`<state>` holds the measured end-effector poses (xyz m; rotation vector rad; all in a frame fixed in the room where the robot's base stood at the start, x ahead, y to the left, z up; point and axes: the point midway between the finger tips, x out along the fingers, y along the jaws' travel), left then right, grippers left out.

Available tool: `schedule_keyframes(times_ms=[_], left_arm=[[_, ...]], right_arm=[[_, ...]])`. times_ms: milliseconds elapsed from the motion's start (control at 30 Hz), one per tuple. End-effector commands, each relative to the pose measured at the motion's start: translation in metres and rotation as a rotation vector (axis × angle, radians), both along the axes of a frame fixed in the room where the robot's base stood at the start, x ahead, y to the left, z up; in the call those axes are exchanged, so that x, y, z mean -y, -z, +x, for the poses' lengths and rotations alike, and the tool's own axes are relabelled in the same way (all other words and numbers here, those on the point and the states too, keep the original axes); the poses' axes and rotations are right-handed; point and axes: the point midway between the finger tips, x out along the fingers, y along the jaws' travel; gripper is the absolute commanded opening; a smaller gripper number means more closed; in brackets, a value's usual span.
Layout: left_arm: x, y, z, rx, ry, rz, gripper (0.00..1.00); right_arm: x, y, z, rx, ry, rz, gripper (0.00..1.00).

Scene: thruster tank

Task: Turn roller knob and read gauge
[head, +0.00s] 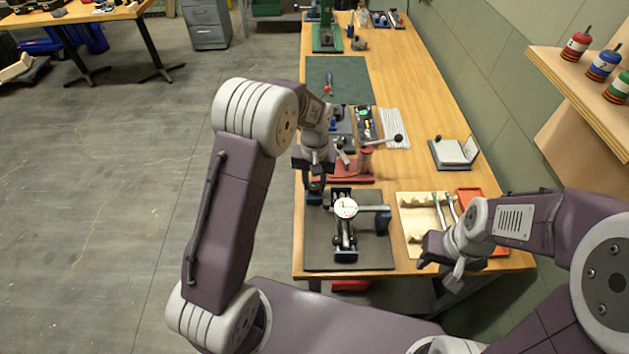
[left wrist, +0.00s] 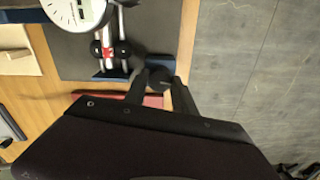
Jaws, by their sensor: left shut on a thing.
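The dial gauge (head: 345,208) has a round white face and sits over a roller rig on a dark mat (head: 316,255). It also shows, cut off, in the left wrist view (left wrist: 80,10); I cannot read its needle. The roller (left wrist: 116,50), with a red mark, lies beneath it.
A wooden tray (head: 409,222) with tools and a red tray (head: 490,195) stand right of the mat. A red-based lever press (head: 356,170) stands just behind the rig. The bench's left edge is close to my left gripper.

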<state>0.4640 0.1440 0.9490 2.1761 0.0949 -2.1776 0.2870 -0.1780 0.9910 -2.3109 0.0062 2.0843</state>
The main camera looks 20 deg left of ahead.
Motion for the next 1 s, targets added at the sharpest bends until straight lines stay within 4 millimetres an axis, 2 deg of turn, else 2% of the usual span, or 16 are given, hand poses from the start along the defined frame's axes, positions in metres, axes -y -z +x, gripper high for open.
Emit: schedule_keyframes(times_ms=[300,1000], left_arm=[[0.0,-0.003,0.0,-0.001,0.294,0.0,0.0],[0.0,-0.002,0.001,0.002,0.959,0.0,0.0]], right_arm=[[0.0,-0.017,0.0,0.0,0.0,0.0,0.36],[0.0,-0.04,0.0,0.0,0.0,0.0,0.36]])
